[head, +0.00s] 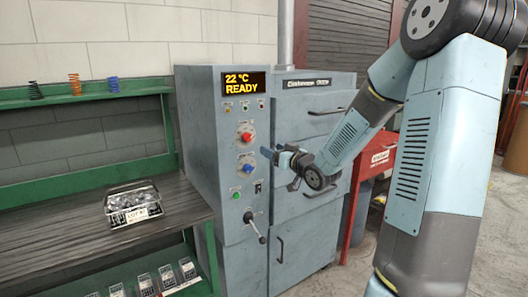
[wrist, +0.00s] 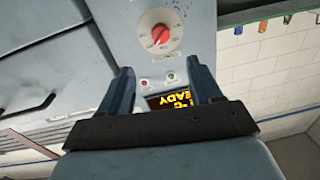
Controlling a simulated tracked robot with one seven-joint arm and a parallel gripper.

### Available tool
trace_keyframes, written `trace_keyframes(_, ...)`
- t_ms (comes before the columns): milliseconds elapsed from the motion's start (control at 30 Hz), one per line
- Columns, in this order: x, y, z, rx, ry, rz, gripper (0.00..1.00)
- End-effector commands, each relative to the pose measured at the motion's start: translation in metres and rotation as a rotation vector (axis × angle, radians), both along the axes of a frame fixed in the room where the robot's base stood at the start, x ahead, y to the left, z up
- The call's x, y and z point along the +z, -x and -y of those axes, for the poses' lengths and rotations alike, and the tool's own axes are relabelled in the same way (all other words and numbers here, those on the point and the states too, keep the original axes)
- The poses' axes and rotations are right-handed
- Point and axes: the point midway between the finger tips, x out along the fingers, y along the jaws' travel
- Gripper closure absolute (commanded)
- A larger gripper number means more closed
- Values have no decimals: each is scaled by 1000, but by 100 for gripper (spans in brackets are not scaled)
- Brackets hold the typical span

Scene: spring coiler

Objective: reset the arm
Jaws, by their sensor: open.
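My gripper (head: 277,155) is open and empty in front of the grey-blue machine's control panel, level with its red and blue knobs. It appears apart from the panel. In the wrist view, my gripper's two dark fingers (wrist: 163,72) stand apart with nothing between them. The wrist view is turned over, with the red knob (wrist: 160,34) beyond the fingertips and the display (wrist: 170,100) partly hidden behind the gripper. My arm reaches in from the right of the head view, bent at the elbow.
The machine's display (head: 245,82) reads 22 °C READY. A lever (head: 256,230) sticks out low on the panel. A bench (head: 60,240) with a parts tray (head: 118,192) stands left, below a green shelf (head: 70,100) with springs. A red cart (head: 377,165) stands right.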

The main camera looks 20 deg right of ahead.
Motion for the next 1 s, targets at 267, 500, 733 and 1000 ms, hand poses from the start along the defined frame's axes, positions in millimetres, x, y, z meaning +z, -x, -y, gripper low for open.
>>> trace_keyframes(267, -6, 2, -7, -26, 74, -66, 36)
trace_keyframes(500, -15, 20, -12, -139, 274, -260, 36)
trace_keyframes(733, -5, 58, -8, -266, 408, -426, 36)
trace_keyframes(1000, 20, 126, -4, -394, 465, -603, 36)
